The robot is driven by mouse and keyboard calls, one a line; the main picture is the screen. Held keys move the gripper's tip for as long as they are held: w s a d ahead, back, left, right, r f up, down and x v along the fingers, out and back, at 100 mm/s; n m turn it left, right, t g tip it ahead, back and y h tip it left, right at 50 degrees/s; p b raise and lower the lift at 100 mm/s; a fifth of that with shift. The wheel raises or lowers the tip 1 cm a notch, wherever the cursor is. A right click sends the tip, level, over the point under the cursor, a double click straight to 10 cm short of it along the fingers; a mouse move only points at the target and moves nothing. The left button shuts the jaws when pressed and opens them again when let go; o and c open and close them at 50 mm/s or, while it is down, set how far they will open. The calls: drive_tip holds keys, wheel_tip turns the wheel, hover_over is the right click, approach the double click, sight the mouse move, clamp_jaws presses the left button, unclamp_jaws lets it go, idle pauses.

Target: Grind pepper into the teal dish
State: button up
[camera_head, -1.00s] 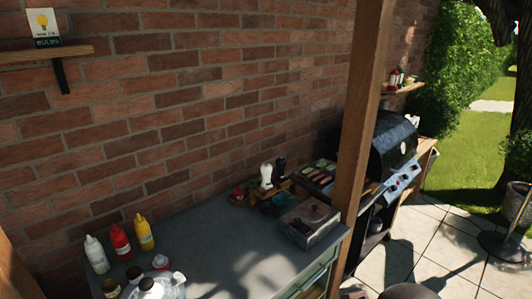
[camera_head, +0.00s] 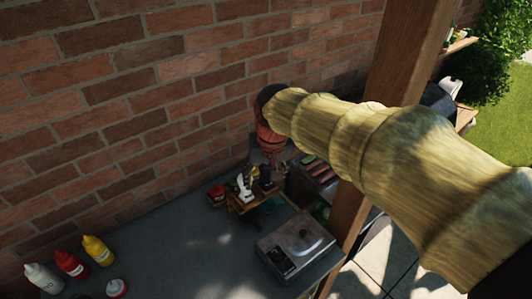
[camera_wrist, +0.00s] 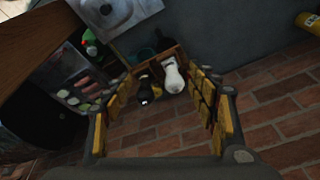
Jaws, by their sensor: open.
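A white mill (camera_head: 244,187) and a dark mill (camera_head: 267,179) stand side by side on a small wooden tray (camera_head: 236,207) near the brick wall. In the wrist view the white mill (camera_wrist: 173,77) and the dark mill (camera_wrist: 145,90) both show between the fingers. My gripper (camera_head: 271,160) is open and empty, reaching down from above, just over the mills. It also shows in the wrist view (camera_wrist: 160,85), with its fingers apart on both sides. A teal dish (camera_wrist: 146,53) is partly visible beside the tray; in the head view it is dark and hard to make out.
A metal box with a lid (camera_head: 295,245) stands on the grey counter (camera_head: 190,240) in front of the mills. White, red and yellow (camera_head: 97,249) bottles stand at the left. A wooden post (camera_head: 400,60) rises at the right, close to my arm. The counter's middle is clear.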

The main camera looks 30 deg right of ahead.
drive_tip(key=w+d+m+g+p, duration=0.1)
drive_tip(key=w+d+p, duration=0.15)
drive_tip(key=w, duration=0.25)
drive_tip(key=w+d+m+g+p, duration=0.1)
drive_tip(key=w+d+p, duration=0.1)
drive_tip(key=w+p, duration=0.3)
drive_tip(key=m+g+p, duration=0.1)
drive_tip(key=m+p, duration=0.1)
drive_tip(key=p, duration=0.2)
hover_over(267, 168)
drive_tip(key=w, duration=0.1)
drive_tip(key=f, duration=0.6)
drive_tip(key=shift+w+d, duration=0.2)
drive_tip(key=shift+d, duration=0.05)
drive_tip(key=shift+w+d+f, duration=0.1)
drive_tip(key=shift+f, duration=0.65)
drive_tip(key=shift+f+p, duration=0.8)
drive_tip(key=shift+f, duration=2.65)
drive_tip(key=shift+c, duration=1.1)
drive_tip(key=c, duration=1)
drive_tip(key=shift+o, duration=0.2)
